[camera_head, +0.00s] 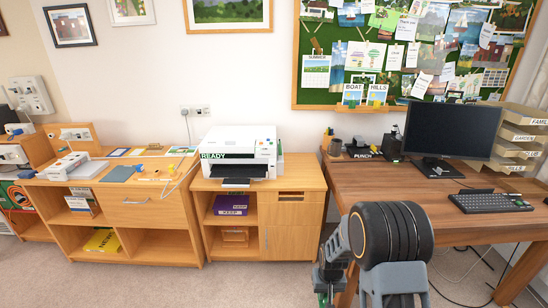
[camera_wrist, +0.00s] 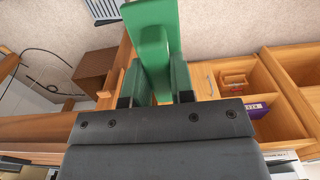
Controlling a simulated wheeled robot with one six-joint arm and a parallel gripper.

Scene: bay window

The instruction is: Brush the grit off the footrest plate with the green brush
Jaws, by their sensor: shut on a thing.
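The green brush (camera_wrist: 150,38) is in my gripper (camera_wrist: 158,82), which is shut on it; its green body sticks out toward the top of the wrist view. In the head view my gripper (camera_head: 326,280) is low, beside the desk's front left, mostly behind my own arm, with only a sliver of green at the bottom. A grey ribbed piece (camera_wrist: 102,9) is cut by the top edge of the wrist view, apart from the brush; I cannot tell whether it is the footrest plate. No grit can be made out.
The wooden desk (camera_head: 400,190) stands right, with a monitor (camera_head: 452,131) and keyboard (camera_head: 490,201). A cabinet (camera_head: 285,220) bearing a white printer (camera_head: 243,148) stands left of it. A brown box (camera_wrist: 94,70) and loose cables are under the desk. Carpet (camera_head: 215,284) in front of the cabinets is clear.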

